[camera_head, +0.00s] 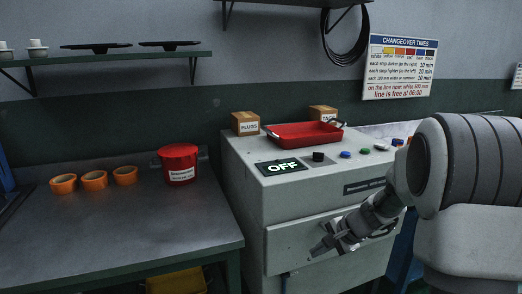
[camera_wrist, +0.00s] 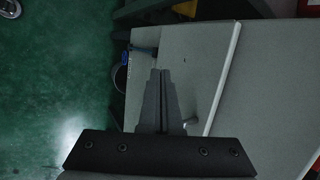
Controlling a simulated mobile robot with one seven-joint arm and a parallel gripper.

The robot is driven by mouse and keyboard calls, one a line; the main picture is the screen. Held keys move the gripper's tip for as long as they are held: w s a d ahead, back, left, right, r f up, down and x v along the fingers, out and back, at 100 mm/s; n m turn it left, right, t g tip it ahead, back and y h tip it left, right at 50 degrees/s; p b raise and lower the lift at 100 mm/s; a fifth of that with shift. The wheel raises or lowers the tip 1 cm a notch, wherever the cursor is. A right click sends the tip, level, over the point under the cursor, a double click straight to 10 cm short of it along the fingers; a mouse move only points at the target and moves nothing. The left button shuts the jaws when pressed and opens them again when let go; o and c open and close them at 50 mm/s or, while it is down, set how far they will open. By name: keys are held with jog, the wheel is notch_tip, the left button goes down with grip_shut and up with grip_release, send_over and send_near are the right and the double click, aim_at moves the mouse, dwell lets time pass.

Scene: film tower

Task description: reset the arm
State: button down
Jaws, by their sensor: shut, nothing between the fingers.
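My gripper (camera_head: 318,250) is in front of the grey machine cabinet (camera_head: 290,245) in the head view, pointing down and left. The wrist view shows its two fingers (camera_wrist: 162,75) together and shut, with nothing between them. The light cabinet surface (camera_wrist: 190,60) lies beyond the fingers in that view. I cannot tell whether the fingertips touch the cabinet. My arm comes in from the right and hides part of the cabinet's right side.
A red tray (camera_head: 304,136), cardboard boxes (camera_head: 246,123) and an OFF display (camera_head: 282,167) are on the cabinet top. The left bench (camera_head: 130,235) holds a red tub (camera_head: 178,164) and orange rolls (camera_head: 95,180). Green floor (camera_wrist: 50,80) is clear at left in the wrist view.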

jog(key=s+a+r+n, duration=0.3)
jog(key=s+r+n, duration=0.1)
jog(key=s+r, duration=0.35)
jog(key=s+d+r+n+t+h, duration=0.1)
jog(key=s+r+n+h, duration=0.25)
jog(key=s, duration=0.75)
jog(key=s+d+r+n+h, duration=0.15)
jog(key=s+r+n, duration=0.3)
jog(key=s, duration=0.65)
notch_tip(320, 180, up, 20)
jog(key=p, duration=2.1)
jog(key=shift+w+a+r, duration=0.15)
jog(key=shift+a+r, duration=0.1)
jog(key=shift+a, duration=0.1)
